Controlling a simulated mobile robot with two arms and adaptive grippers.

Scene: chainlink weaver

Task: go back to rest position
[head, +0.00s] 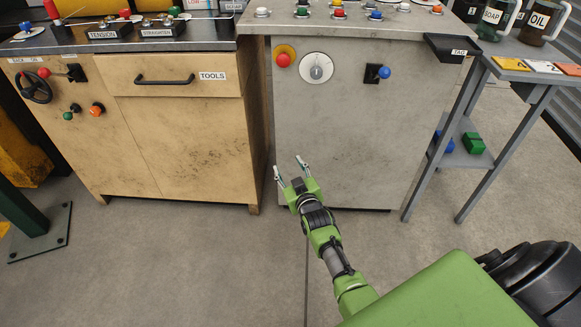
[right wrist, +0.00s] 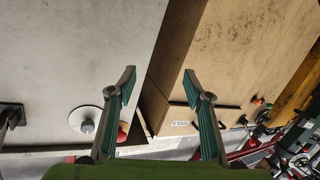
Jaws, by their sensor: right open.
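My right gripper (head: 291,168) is open and empty in the head view, in front of the lower part of the grey cabinet (head: 335,140). Its two fingers stand apart, and nothing is between them. In the right wrist view the two fingers (right wrist: 158,80) are also spread, with the grey cabinet front behind the left one and the wooden cabinet behind the right one. My right arm reaches in from the lower right of the head view. My left gripper does not show.
The wooden cabinet (head: 190,140) with its TOOLS drawer handle (head: 165,80) stands left. The grey cabinet carries a red button (head: 283,60), a round dial (head: 317,68) and a blue-knobbed lever (head: 384,72). A side table (head: 515,76) stands right. The floor (head: 200,260) in front is clear.

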